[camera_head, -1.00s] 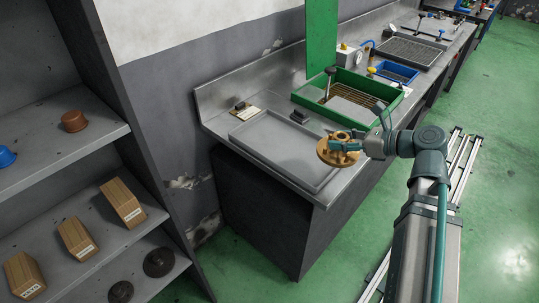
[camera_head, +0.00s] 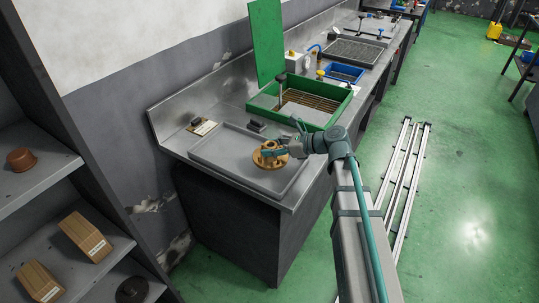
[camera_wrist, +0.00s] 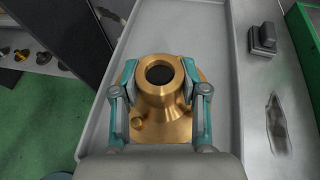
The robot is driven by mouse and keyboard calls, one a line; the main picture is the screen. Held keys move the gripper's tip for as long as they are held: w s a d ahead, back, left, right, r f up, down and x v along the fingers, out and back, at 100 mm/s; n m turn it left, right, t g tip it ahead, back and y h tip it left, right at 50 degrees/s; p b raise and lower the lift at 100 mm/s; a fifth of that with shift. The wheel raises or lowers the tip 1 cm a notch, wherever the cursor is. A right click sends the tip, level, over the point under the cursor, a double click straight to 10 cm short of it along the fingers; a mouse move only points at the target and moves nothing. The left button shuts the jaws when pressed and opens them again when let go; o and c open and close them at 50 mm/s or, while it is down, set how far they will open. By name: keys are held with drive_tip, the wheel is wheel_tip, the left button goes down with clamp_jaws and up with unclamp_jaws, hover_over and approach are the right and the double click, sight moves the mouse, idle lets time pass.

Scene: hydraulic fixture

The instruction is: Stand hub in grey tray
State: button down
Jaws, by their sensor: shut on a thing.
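The hub (camera_head: 268,160) is a brass-coloured flanged part with a round collar and a dark central bore. In the wrist view the hub (camera_wrist: 162,105) sits collar-up between the two fingers. My gripper (camera_head: 276,153) is shut on the collar; in the wrist view its fingers (camera_wrist: 160,78) press on both sides of it. The grey tray (camera_head: 222,156) lies on the steel bench, and the hub is over its right part. The hub looks upright; whether its flange touches the tray floor I cannot tell.
A green open box (camera_head: 327,108) stands behind the tray on the bench. A small dark block (camera_head: 256,126) and a labelled plate with a dark part (camera_head: 201,126) sit beyond the tray's back rim. A shelf with wooden blocks (camera_head: 84,237) stands at the left. The tray's left part is clear.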

drive_tip(key=shift+w+a+f, duration=0.25)
drive_tip(key=shift+w+f, duration=0.15)
drive_tip(key=shift+f, duration=0.05)
drive_tip(key=shift+w+a+f+p, duration=0.15)
drive_tip(key=shift+f+p, duration=0.3)
drive_tip(key=shift+f, duration=1.35)
drive_tip(key=shift+f, duration=0.15)
drive_tip(key=c, duration=0.6)
unclamp_jaws()
drive_tip(key=b+v, duration=0.1)
drive_tip(key=v, duration=1.1)
drive_tip(key=shift+b, duration=0.3)
